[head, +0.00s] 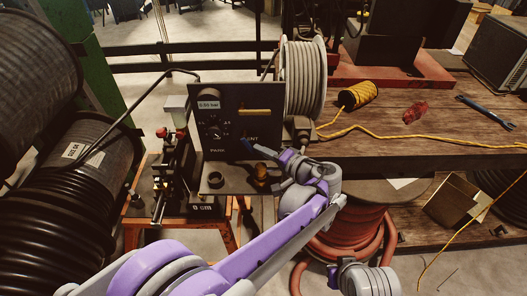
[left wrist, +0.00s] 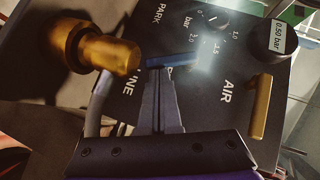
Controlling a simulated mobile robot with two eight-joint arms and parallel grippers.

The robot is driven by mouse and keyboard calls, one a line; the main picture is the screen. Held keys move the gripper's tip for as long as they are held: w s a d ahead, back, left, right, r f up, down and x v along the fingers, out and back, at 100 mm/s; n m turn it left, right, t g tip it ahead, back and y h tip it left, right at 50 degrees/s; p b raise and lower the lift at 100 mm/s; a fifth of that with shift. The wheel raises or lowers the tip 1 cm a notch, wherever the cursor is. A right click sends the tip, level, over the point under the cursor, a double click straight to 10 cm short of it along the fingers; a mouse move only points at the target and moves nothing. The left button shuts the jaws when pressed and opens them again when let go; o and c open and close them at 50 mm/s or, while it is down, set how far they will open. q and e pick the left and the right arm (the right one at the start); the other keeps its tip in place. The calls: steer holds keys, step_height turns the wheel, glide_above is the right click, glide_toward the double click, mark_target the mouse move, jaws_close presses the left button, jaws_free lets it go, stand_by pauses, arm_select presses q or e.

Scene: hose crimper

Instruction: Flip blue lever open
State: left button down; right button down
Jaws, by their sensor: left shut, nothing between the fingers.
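The blue lever (left wrist: 172,60) sits on the black control panel (left wrist: 125,85), near the dial (left wrist: 208,18). It lies roughly crosswise in the left wrist view and also shows as a small blue strip in the head view (head: 264,150). My left gripper (left wrist: 160,78) is shut and empty, with its tips right at the lever's lower side. I cannot tell whether they touch it. In the head view my left gripper (head: 273,153) reaches the front of the panel (head: 235,125) and hides part of its lower right.
A brass knob (left wrist: 108,52) sticks out close beside the fingers. A yellow bar handle (left wrist: 262,107) and a gauge (left wrist: 278,40) are also on the panel. A hose reel (head: 303,80) stands behind right; black hose coils (head: 60,200) fill the left. The workbench (head: 375,125) is right.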

arm_select(q)
steer(key=shift+a+f, duration=0.1)
steer(key=shift+f, duration=0.1)
steer(key=shift+a+f+b, duration=0.1)
steer(key=shift+f+b, duration=0.05)
steer(key=shift+b, duration=0.15)
arm_select(e)
steer(key=shift+f, duration=0.45)
arm_select(q)
steer(key=shift+a, duration=0.1)
arm_select(e)
steer(key=shift+s+f, duration=0.1)
